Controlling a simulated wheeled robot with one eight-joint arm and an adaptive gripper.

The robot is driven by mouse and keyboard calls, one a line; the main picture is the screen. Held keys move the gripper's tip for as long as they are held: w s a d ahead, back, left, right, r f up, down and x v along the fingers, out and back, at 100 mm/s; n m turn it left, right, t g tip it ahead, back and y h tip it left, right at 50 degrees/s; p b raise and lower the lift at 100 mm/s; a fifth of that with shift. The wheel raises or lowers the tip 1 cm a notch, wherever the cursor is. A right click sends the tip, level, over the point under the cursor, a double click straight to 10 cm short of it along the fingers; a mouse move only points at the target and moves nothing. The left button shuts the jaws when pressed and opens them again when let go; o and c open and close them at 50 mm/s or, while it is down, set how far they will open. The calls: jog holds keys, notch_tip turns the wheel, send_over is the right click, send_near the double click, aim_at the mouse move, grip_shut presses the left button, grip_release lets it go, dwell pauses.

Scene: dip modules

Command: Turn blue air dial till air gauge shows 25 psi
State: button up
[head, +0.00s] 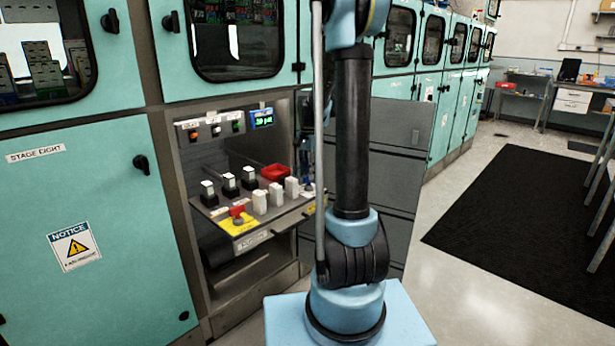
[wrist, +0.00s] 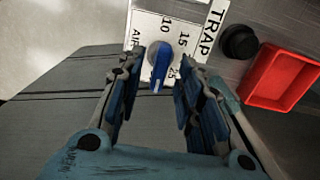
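The blue air dial (wrist: 159,62) sits on a white scale plate (wrist: 145,22) in the wrist view, with 10 and 15 readable and other marks partly hidden. A white line on the dial points toward the bottom of the picture. My gripper (wrist: 160,72) is open, with one finger on each side of the dial and visible gaps between. The air gauge (head: 262,118) is a small lit screen at the top right of the recess in the head view; its small digits look like 20 psi. My arm hides the dial and most of the gripper there.
A red tray (wrist: 281,77) and a black round knob (wrist: 239,42) lie right of the dial in the wrist view. In the head view, black and white switches (head: 260,202) and a red button (head: 237,211) stand on the shelf. A grey door (head: 393,165) stands open at right.

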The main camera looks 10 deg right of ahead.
jog(key=shift+f, duration=0.9)
